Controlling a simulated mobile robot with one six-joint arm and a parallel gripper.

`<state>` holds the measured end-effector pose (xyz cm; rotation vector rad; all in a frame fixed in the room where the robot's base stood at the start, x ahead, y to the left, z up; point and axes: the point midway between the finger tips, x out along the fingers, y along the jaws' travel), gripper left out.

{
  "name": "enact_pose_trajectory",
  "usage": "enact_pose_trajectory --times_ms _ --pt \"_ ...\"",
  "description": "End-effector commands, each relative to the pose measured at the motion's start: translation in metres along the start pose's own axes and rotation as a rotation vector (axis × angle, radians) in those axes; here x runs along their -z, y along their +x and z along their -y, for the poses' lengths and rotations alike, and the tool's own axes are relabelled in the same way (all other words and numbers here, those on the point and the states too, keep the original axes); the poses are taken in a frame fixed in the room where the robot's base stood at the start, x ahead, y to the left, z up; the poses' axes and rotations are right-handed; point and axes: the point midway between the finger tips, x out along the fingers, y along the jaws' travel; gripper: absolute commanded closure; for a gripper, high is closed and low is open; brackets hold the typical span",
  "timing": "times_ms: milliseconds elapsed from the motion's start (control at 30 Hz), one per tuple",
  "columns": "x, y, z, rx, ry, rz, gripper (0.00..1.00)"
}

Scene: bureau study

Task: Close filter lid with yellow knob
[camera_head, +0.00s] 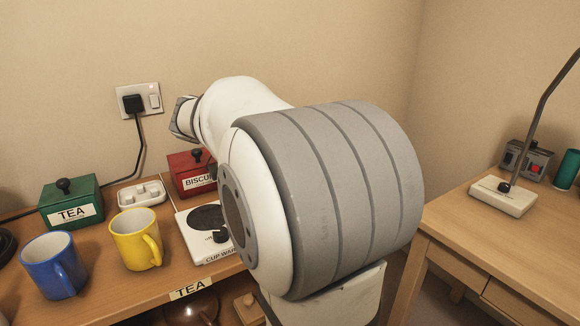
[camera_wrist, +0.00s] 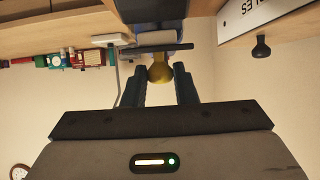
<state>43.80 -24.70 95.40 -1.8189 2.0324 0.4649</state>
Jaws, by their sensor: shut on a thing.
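In the wrist view the yellow knob (camera_wrist: 160,70) sits between the two dark fingers of my gripper (camera_wrist: 160,78), which is shut on it. The knob meets a thin dark flat plate (camera_wrist: 150,50), apparently the filter lid, seen nearly edge-on. A dark blue body (camera_wrist: 160,14) lies just beyond the plate. I cannot tell how far the lid stands from its seat. In the head view my arm hides the gripper, the knob and the filter.
The head view shows a blue mug (camera_head: 50,268), a yellow mug (camera_head: 132,243), a green TEA box (camera_head: 72,190), a red biscuit box (camera_head: 187,163) and a cup warmer (camera_head: 190,248) crowding the left bench. A desk (camera_head: 500,240) with a lamp (camera_head: 503,198) stands right.

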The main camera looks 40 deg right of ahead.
Motion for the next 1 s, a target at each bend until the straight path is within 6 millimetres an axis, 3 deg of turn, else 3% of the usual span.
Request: enact_pose_trajectory --times_ms 33,67,433,1000 --pt "-0.0142 0.0070 -0.0014 -0.008 -0.003 -0.018 1.00" --pt "-0.0147 0.0076 -0.0018 -0.009 -0.002 -0.032 1.00" --pt "-0.0157 0.0111 -0.0050 -0.025 0.003 -0.148 1.00" --pt "-0.0138 0.0110 -0.0055 -0.028 0.003 -0.170 1.00"
